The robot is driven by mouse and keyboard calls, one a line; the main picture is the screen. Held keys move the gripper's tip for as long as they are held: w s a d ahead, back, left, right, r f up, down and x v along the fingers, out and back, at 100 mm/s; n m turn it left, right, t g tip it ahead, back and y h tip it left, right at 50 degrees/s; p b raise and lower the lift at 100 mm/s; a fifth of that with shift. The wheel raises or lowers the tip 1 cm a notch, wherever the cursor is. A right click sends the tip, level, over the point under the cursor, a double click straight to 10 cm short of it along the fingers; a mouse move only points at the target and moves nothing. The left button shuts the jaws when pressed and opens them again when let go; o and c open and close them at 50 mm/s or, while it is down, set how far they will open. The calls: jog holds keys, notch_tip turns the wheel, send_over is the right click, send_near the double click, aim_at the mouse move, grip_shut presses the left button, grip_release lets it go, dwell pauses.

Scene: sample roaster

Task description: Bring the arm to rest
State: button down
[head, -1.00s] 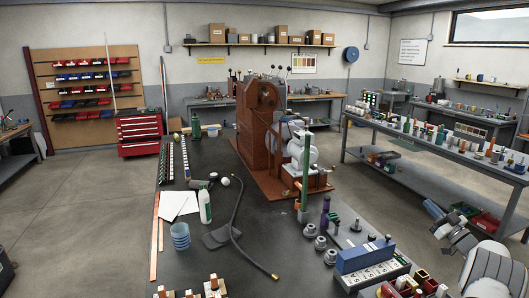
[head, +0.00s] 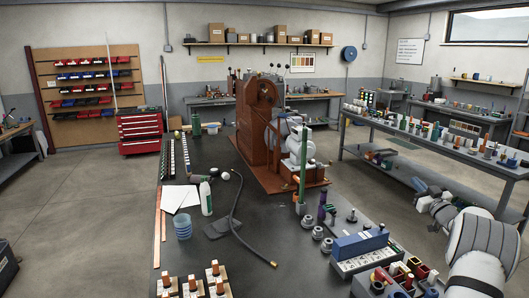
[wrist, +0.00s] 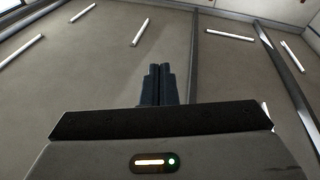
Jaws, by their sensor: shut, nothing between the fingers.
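My gripper (head: 418,184) is at the right of the head view, out over the floor between the dark bench and the long grey table. In the wrist view my gripper (wrist: 155,70) has its two dark blue fingers together with nothing between them. The wrist camera looks up at the ceiling and its light tubes. My arm comes in from the lower right corner and is bent, its end pointing away from me.
The grey table (head: 400,135) to the right holds many small items. The floor at left (head: 75,210) is clear.

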jog(key=s+a+r+m+g+h+b, duration=0.1)
jog(key=s+a+m+g+h+b, duration=0.2)
jog(key=a, duration=0.5)
jog(key=s+a+r+m+g+h+b, duration=0.15)
jog(key=s+a+g+h, duration=0.3)
jog(key=a, duration=0.45)
jog(key=s+a+f+g+y+b, duration=0.1)
jog(key=s+a+f+g, duration=0.2)
jog(key=s, duration=1)
jog(key=s+a+f+g+y+b, duration=0.1)
jog(key=s+a+f+g+y, duration=0.1)
jog(key=s+a+f+g, duration=0.2)
jog(key=s+a+f+g+y+b, duration=0.1)
jog(key=s+a+f, duration=0.8)
jog(key=s, duration=1.4)
jog(key=a+g+b, duration=0.1)
jog(key=a+g, duration=0.1)
jog(key=a, duration=0.3)
jog(key=shift+s+n, duration=0.25)
jog(key=shift+n, duration=0.1)
jog(key=shift+g, duration=0.25)
